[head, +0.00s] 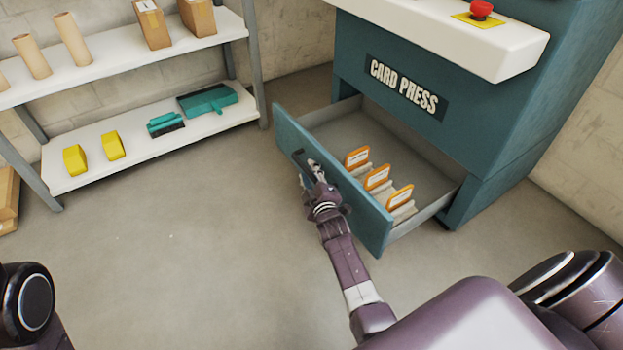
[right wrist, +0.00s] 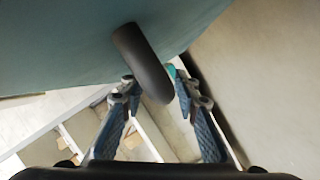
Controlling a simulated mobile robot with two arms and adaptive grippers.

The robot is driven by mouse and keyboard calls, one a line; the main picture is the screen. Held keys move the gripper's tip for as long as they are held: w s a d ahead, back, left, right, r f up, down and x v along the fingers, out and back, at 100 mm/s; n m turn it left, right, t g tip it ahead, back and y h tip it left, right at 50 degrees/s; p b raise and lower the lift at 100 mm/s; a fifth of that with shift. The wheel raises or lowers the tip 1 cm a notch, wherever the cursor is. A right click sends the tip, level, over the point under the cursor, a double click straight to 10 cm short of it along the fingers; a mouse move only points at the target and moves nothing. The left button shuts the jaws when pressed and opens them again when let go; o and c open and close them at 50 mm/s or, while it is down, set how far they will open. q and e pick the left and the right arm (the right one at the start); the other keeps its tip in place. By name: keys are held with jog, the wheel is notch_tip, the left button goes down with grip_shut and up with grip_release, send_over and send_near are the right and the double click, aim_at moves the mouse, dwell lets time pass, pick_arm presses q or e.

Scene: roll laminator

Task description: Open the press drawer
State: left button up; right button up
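The teal drawer (head: 338,182) of the card press (head: 458,118) is pulled well out, so its grey inside and several orange-framed cards (head: 377,178) show. A dark bar handle (head: 300,160) is on its front. My right gripper (head: 312,172) is at this handle. In the right wrist view the rounded black handle (right wrist: 143,60) comes down between the two fingertips of my right gripper (right wrist: 155,88). The fingers are apart, one each side of the handle, with a narrow gap showing at the right finger. My left gripper is out of view.
A red button (head: 480,9) is on the press's white ledge. The floor left of the drawer is clear.

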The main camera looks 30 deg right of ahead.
jog(key=v, duration=1.2)
